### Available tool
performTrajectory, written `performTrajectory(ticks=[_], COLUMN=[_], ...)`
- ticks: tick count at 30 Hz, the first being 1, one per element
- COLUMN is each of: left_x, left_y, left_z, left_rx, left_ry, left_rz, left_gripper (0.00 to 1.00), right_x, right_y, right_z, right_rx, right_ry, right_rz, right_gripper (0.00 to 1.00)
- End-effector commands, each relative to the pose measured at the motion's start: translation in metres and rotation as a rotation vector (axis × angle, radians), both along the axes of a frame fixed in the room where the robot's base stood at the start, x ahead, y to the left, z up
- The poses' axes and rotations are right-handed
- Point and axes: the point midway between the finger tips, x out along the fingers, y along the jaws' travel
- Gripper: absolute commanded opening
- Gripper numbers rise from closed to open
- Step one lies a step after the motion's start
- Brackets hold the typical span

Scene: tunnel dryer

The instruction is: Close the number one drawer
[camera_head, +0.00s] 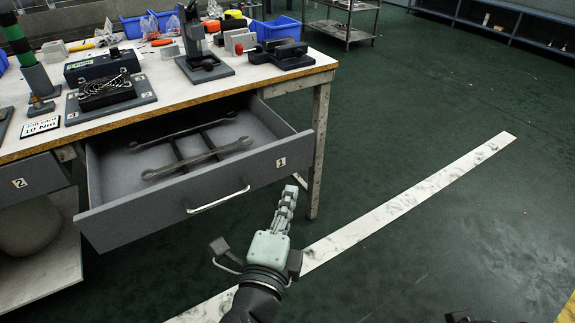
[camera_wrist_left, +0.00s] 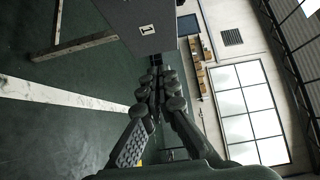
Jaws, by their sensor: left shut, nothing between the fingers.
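The number one drawer (camera_head: 190,176) is a grey drawer under the workbench, pulled well out, with a "1" label at the right of its front. It holds wrenches (camera_head: 198,158). Its pale bar handle (camera_head: 218,201) is on the front face. My left gripper (camera_head: 289,196) is shut and empty, in front of the drawer near the front's right end, apart from the handle. In the left wrist view the shut fingers (camera_wrist_left: 158,84) point toward the labelled grey drawer front (camera_wrist_left: 140,22). Whether they touch it cannot be told.
The workbench (camera_head: 145,117) carries tools, blue bins (camera_head: 277,29) and black stands. The number two drawer (camera_head: 30,180) is at the left. A bench leg (camera_head: 319,145) stands right of the open drawer. The green floor with a white stripe (camera_head: 410,205) is clear at the right.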

Motion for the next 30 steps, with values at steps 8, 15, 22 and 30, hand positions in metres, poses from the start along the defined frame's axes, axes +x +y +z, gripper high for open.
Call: performTrajectory(ticks=[8,15,22,30], left_x=[0.059,0.082,0.086,0.087], left_y=[-0.009,0.009,0.012,0.013], left_z=[0.002,0.001,0.000,0.000], left_rx=[0.002,0.002,0.001,0.001], left_ry=[-0.004,-0.001,0.000,0.000], left_rz=[0.000,-0.002,-0.002,-0.002], left_gripper=[0.00,0.00,0.00,0.00], right_x=[0.007,0.010,0.011,0.011], right_y=[0.001,0.001,0.001,0.002], right_z=[-0.016,-0.026,-0.027,-0.027], right_rx=[0.009,0.014,0.015,0.015], right_ry=[0.008,0.012,0.010,0.010], right_rz=[0.004,0.006,0.006,0.006], right_gripper=[0.40,0.40,0.40,0.40])
